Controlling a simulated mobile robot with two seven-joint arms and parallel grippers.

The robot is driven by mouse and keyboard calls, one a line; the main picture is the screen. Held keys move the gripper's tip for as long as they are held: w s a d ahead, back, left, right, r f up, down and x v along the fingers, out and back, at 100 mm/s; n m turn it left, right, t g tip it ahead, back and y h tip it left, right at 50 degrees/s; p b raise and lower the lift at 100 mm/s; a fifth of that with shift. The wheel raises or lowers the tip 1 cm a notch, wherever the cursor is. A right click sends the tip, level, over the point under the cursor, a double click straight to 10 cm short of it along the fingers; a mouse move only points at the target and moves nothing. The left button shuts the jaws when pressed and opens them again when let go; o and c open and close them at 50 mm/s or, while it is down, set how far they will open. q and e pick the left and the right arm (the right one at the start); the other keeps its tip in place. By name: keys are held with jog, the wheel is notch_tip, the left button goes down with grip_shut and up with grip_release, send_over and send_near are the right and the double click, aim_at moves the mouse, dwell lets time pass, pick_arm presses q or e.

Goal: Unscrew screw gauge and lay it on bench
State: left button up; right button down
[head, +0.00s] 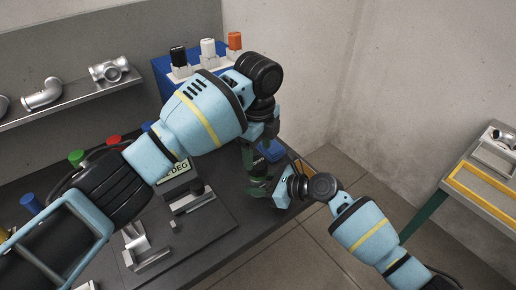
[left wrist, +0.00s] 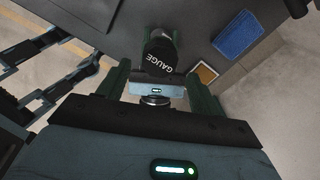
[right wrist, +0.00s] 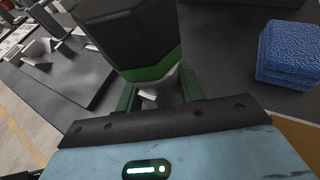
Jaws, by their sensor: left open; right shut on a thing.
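The screw gauge (left wrist: 160,55) has a thick black handle with white GAUGE lettering in the left wrist view. In the right wrist view its black handle (right wrist: 125,30), edged in green, stands close in front of my right gripper (right wrist: 158,92), which is shut on it. The gripped part is mostly hidden. My right gripper (head: 276,186) is over the bench's right end in the head view. My left gripper (head: 256,168) points down just beside it, its fingers open. The dark bench (head: 215,232) lies below. The gauge is largely hidden in the head view.
Metal fixtures (head: 145,250) stand on a dark plate to the left. A blue rack with capped gauges (head: 207,48) is behind. A shelf (head: 70,98) holds castings. Another table (head: 480,195) stands at right.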

aim_at(259, 171)
pick_arm(q)
jog(key=shift+f, duration=4)
jog(key=shift+c, duration=0.2)
jog(key=c, duration=1)
jog(key=n, duration=0.3)
jog(key=shift+d, duration=0.1)
jog(key=n, duration=0.4)
jog(key=o, duration=1.1)
jog(key=shift+r, duration=0.15)
